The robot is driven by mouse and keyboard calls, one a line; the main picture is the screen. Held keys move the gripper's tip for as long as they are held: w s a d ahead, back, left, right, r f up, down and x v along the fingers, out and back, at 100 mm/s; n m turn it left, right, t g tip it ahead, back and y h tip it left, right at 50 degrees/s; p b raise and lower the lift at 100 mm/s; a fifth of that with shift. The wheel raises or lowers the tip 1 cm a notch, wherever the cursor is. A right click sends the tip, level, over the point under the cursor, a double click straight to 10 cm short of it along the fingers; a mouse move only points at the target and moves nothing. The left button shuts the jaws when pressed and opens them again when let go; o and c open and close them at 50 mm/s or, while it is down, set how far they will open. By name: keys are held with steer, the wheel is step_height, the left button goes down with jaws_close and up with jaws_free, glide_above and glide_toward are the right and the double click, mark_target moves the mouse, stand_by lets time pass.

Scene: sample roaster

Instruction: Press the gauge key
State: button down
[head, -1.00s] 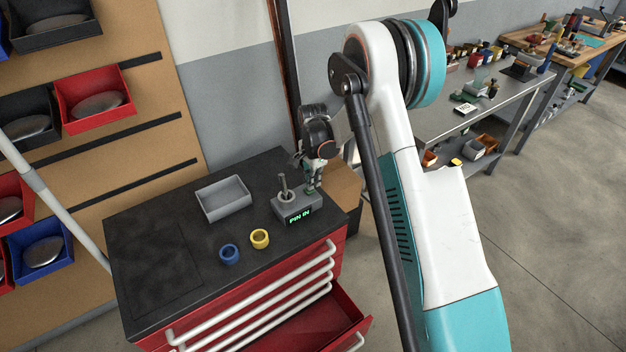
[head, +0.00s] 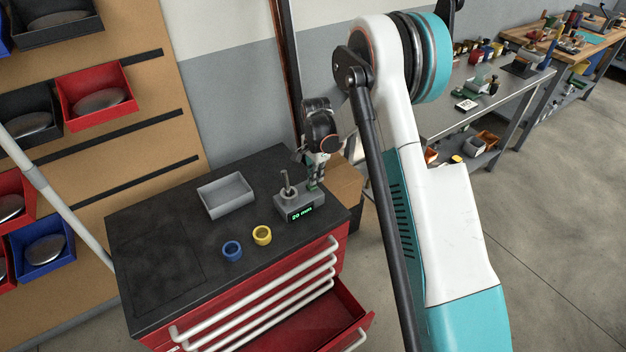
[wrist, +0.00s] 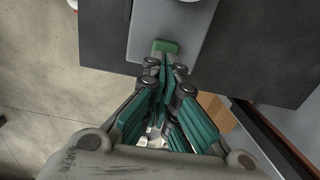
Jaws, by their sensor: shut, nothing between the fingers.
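The grey gauge (head: 290,208) stands on the black top of the red tool cabinet, with an upright pin (head: 286,182) in its round holder. Its small display (head: 301,214) has green text that seems to read "20 mm". The green key (wrist: 166,46) shows in the wrist view on the gauge's grey top. My gripper (wrist: 163,68) is shut and empty, with its fingertips right beside the key's near edge. In the head view my gripper (head: 314,183) points down at the gauge's right end. I cannot tell whether the fingertips touch the key.
A blue ring (head: 232,251) and a yellow ring (head: 262,236) lie on the cabinet top (head: 165,270), left of the gauge. A grey tray (head: 226,197) sits behind them. The cabinet's lower drawer (head: 330,318) is open. A cardboard box (head: 345,186) stands behind the gauge.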

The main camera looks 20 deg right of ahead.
step_height(320, 180, up, 12)
steer(key=p, duration=0.3)
steer(key=shift+f, duration=0.25)
stand_by(0.3)
steer(key=shift+s, duration=0.1)
